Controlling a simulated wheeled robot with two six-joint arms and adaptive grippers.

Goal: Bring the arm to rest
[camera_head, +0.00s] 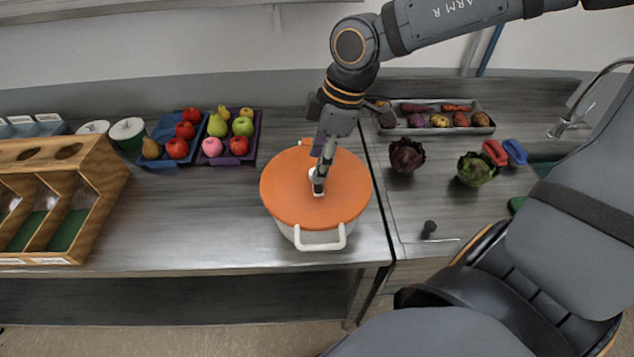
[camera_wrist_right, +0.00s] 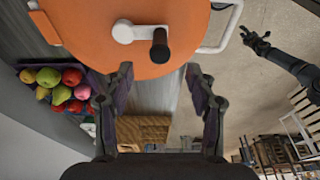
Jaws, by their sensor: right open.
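My right gripper (camera_head: 319,172) is over the orange lid (camera_head: 285,190) of a white pot (camera_head: 290,232) in the head view. In the right wrist view it (camera_wrist_right: 158,75) is open, with nothing between its fingers. The lid (camera_wrist_right: 85,15) and its white handle with a dark knob (camera_wrist_right: 159,45) lie beyond the fingertips. The gripper partly hides the handle in the head view, and the exact gap to it is unclear. A dark hand at the wrist view's upper right appears to be my left gripper (camera_wrist_right: 256,42); its jaws are too small to judge.
Fruit trays (camera_head: 200,160) stand left of the pot, beside a wooden rack (camera_head: 105,180). A vegetable tray (camera_head: 400,131), two leafy heads and a sink tap (camera_head: 562,129) are to the right. Bare counter (camera_head: 200,220) lies left of the pot.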

